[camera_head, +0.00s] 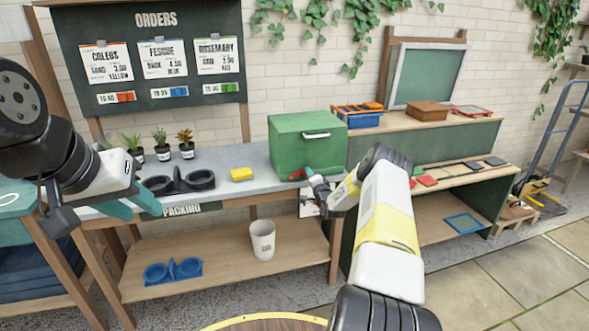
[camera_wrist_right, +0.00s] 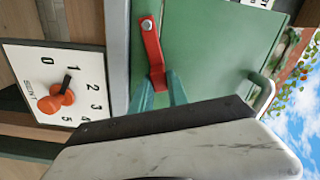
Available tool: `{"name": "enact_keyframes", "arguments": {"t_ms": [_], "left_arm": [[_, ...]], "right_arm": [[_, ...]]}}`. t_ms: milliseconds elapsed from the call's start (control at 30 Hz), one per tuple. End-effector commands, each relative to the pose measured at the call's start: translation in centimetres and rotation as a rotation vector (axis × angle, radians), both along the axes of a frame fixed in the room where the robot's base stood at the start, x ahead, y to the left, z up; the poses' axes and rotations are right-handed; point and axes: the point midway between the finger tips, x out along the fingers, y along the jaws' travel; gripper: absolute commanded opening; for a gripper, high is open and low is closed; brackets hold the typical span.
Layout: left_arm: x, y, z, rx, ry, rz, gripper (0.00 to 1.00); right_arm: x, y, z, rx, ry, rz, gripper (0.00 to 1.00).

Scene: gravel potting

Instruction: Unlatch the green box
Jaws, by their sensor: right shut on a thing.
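The green box (camera_head: 305,145) stands closed on the grey bench, with a white handle on its front. Its red latch (camera_wrist_right: 152,52) hangs from a bolt on the green front in the right wrist view. My right gripper (camera_wrist_right: 160,88) is shut on the lower end of the latch, with a teal finger on either side. In the head view this gripper (camera_head: 308,175) is at the box's lower front, partly hidden by its own arm. My left gripper (camera_head: 133,206) is far to the left at the bench's front edge, its teal fingers apart and empty.
A white dial plate (camera_wrist_right: 58,85) with a red knob is beside the latch in the wrist view. A yellow block (camera_head: 242,174), a black pot holder (camera_head: 180,182) and potted plants (camera_head: 161,148) are on the bench. A white bucket (camera_head: 262,241) stands on the shelf below.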

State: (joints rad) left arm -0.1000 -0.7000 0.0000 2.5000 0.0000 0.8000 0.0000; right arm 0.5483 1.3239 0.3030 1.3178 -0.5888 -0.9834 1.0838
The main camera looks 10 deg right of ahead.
Motion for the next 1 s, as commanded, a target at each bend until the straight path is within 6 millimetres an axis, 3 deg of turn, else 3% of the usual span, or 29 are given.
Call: {"name": "enact_keyframes", "arguments": {"t_ms": [400, 967, 1000], "left_arm": [[0.0, 0.0, 0.0, 0.0, 0.0, 0.0, 0.36], [0.0, 0.0, 0.0, 0.0, 0.0, 0.0, 0.36], [0.0, 0.0, 0.0, 0.0, 0.0, 0.0, 0.36]], "right_arm": [[0.0, -0.5, -1.5, 0.2, 0.007, -0.002, 0.0], [0.0, -0.4, -1.8, 0.23, 0.01, -0.001, 0.0], [0.0, -0.4, -1.8, 0.23, 0.01, -0.001, 0.22]]}}
